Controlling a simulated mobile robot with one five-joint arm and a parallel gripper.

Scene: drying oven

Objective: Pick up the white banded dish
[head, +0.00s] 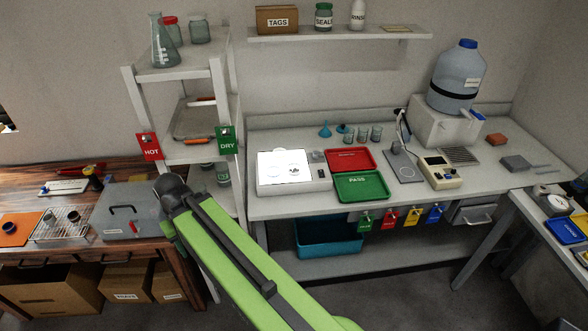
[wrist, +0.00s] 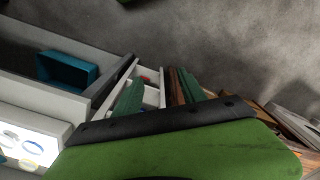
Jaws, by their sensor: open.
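I cannot single out a white banded dish for certain. Pale round outlines (head: 270,170) lie on the bright panel of a white light box (head: 318,185) on the grey bench in the head view. The wrist view shows pale rings (wrist: 34,138) on the same bright panel at lower left, too washed out to show bands. Small dark cups (head: 74,216) stand on a wire rack (head: 62,233) on the wooden bench at left.
Red (head: 352,158) and green (head: 362,186) trays lie right of the light box. A white shelf unit (head: 140,110) stands between the benches, behind my arm. A grey case (head: 122,215) sits on the wooden bench. A blue bin (head: 325,240) is under the grey bench.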

